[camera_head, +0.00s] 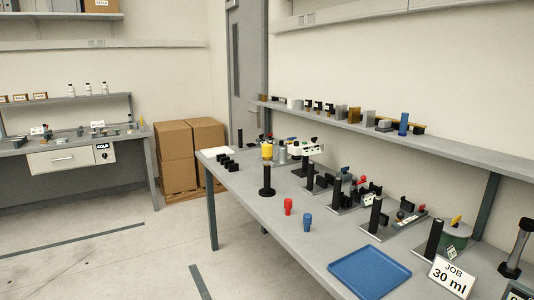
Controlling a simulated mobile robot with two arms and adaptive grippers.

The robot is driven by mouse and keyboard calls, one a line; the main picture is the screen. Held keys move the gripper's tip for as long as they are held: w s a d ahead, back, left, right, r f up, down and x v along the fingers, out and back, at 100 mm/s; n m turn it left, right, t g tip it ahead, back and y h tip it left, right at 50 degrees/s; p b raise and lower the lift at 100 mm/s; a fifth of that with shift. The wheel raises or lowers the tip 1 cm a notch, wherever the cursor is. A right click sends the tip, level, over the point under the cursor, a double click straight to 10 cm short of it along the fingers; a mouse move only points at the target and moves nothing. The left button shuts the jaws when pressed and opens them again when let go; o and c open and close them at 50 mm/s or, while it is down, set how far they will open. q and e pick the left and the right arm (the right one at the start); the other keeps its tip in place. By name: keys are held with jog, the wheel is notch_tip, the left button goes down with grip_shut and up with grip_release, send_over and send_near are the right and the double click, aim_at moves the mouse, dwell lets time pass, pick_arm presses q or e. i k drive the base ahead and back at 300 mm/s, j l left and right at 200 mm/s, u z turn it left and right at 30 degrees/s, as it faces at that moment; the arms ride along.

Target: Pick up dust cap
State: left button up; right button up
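I cannot tell for sure which thing is the dust cap. A small red cap-like piece (288,206) stands on the grey workbench (262,228) near its front edge. A similar small blue piece (307,222) stands just to its right and nearer to me. Both are upright and apart from each other. Neither of my grippers shows in the head view.
A blue tray (369,271) lies at the near front, beside a "JOB 30 ml" sign (452,277). A black post (267,180) stands behind the red piece. Several black-post fixtures line the bench's back. Cardboard boxes (176,142) are stacked beyond. Floor at left is clear.

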aim_at(266, 148)
jog(key=z, duration=0.45)
jog(key=i+j+z, duration=0.4)
jog(key=j, duration=0.2)
jog(key=i+j+z, duration=0.2)
jog(key=j, duration=0.15)
jog(key=i+j+z, duration=0.2)
jog(key=j, duration=0.15)
jog(key=k, duration=0.1)
